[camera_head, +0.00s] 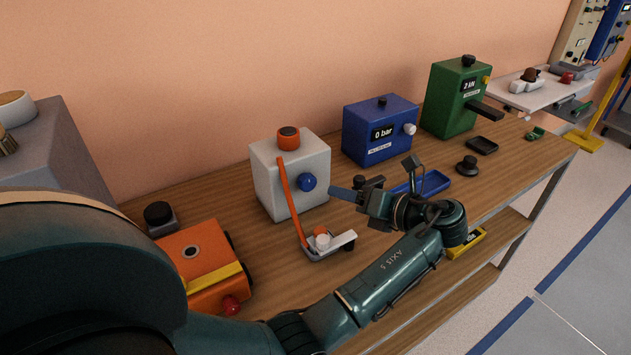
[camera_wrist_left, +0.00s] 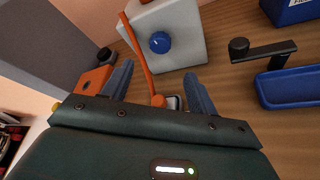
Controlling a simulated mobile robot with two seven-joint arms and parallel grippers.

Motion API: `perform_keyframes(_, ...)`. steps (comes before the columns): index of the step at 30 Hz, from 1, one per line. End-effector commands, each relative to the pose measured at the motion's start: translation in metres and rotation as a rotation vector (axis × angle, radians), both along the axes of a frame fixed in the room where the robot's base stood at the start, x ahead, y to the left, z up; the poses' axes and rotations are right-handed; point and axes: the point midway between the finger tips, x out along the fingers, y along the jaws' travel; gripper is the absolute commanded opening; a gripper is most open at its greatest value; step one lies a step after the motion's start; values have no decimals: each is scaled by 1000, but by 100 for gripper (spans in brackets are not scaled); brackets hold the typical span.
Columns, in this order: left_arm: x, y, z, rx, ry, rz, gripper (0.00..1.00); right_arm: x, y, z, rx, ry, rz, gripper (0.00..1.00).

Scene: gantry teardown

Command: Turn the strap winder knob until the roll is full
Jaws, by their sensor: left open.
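The strap winder is a white box (camera_head: 268,190) with a blue knob (camera_head: 308,183) on its front face and an orange roll (camera_head: 288,138) on top. An orange strap (camera_head: 291,205) runs down its front to a small grey-and-white fitting (camera_head: 328,245) on the bench. My left gripper (camera_head: 345,194) is in front of the box, just right of the knob and apart from it. In the left wrist view the blue knob (camera_wrist_left: 160,42) lies beyond the two open, empty blue fingers (camera_wrist_left: 160,88). My right gripper is not in view.
An orange box (camera_head: 200,262) with a yellow bar stands left on the wooden bench. A blue "0 bar" box (camera_head: 366,146), a green box (camera_head: 446,108) and a blue tray (camera_head: 424,183) are to the right. The bench between tray and front edge is partly clear.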

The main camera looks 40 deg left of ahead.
Motion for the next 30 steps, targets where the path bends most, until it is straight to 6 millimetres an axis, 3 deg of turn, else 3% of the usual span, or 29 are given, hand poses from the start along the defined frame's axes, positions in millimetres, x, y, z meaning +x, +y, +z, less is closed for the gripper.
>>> perform_keyframes(9, 9, 65, -19, 3, -1, 3, 59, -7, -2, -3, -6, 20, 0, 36)
perform_keyframes(15, 13, 94, -29, 1, -2, 2, 59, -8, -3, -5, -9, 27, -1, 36)
perform_keyframes(21, 15, 106, -34, 0, -2, 0, 59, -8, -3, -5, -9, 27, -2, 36)
perform_keyframes(30, 16, 107, -34, 0, -3, 0, 57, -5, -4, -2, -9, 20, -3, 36)
